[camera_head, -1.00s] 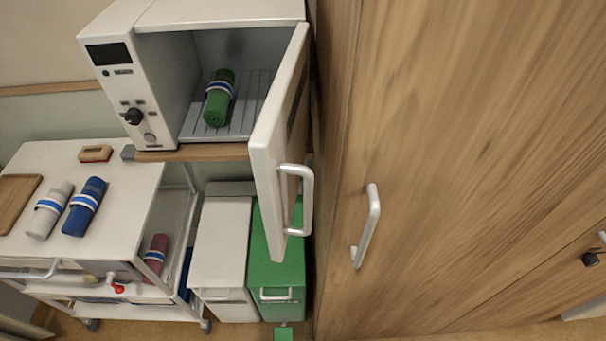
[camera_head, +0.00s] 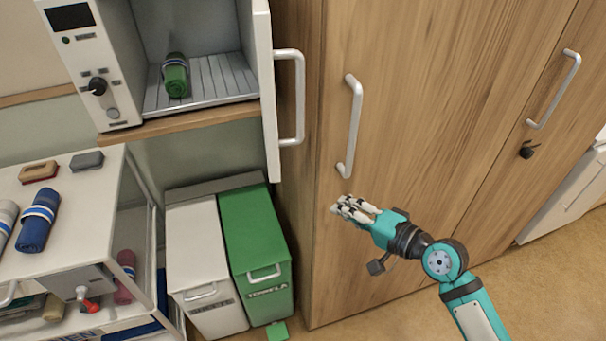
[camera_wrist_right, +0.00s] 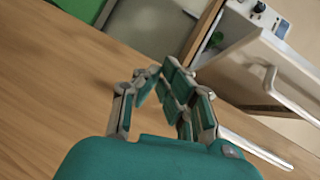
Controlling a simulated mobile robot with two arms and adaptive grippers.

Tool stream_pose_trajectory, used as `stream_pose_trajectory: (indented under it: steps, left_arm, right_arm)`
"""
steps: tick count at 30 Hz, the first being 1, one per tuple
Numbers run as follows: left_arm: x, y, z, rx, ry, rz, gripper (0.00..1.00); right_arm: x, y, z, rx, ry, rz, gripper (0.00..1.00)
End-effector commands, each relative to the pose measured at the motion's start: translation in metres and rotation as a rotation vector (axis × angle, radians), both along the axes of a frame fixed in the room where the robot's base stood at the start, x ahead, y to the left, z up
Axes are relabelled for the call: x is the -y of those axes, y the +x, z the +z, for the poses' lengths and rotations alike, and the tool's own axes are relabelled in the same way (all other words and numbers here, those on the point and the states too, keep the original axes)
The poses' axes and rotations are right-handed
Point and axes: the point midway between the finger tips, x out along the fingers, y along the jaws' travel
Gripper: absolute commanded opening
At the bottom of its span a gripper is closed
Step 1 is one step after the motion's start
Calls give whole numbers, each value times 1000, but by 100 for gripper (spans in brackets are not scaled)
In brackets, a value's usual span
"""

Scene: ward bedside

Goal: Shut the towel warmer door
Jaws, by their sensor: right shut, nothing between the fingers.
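The towel warmer (camera_head: 115,60) is a white box with a dark display and a black knob. Its door (camera_head: 266,95) stands open at the right side, seen nearly edge-on, with a pale bar handle (camera_head: 300,97) facing right. A rolled green towel (camera_head: 176,75) with a striped band lies inside on the ribbed floor. My right gripper (camera_head: 340,207) is shut and empty, in front of the wooden cupboard, lower than the door and to its right, touching neither door nor handle. The right wrist view shows the fingers (camera_wrist_right: 166,88) together and the door (camera_wrist_right: 262,70) beyond. My left gripper is out of view.
The wooden cupboard (camera_head: 420,130) with bar handles (camera_head: 352,125) stands close on the right. A white bin (camera_head: 200,255) and a green bin (camera_head: 255,235) stand below the warmer. A white trolley (camera_head: 85,220) with rolled towels is at left. Floor is clear at lower right.

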Motion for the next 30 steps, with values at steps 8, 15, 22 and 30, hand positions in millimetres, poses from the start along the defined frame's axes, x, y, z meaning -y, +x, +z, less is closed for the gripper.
stream_pose_trajectory:
  steps: [8,15,22,30]
  left_arm:
    - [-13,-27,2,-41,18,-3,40]
    - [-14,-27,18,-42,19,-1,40]
    - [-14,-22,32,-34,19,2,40]
    - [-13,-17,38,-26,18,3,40]
  right_arm:
    - [-21,-10,99,2,263,95,0]
    - [-46,9,105,0,276,96,0]
    - [-79,35,104,0,273,96,0]
    - [-97,49,100,1,270,94,0]
